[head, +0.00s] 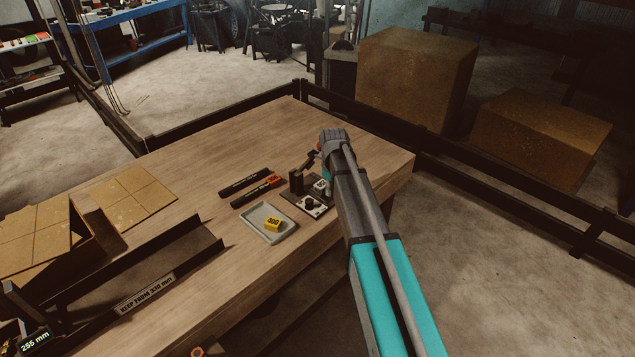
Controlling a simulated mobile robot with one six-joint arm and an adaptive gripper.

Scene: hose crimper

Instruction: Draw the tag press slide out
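The tag press (311,206) is a small device on a dark base plate near the right part of the wooden bench. It has dark upright posts, a round black knob and a pale block with dark marks. I cannot clearly make out its slide or how far out it is. My gripper (308,164) is above and behind the press, pointing down at the end of my arm. The arm and wrist hide part of it and part of the press. Its fingers are too small and dark to show whether they are open or touch the press.
A grey tray (254,227) with a yellow tag (272,224) lies in front of the press. Two dark strips (244,181) lie left of it, one with an orange tag (275,180). A long dark trough (130,265) and cardboard boxes (40,235) occupy the bench's left.

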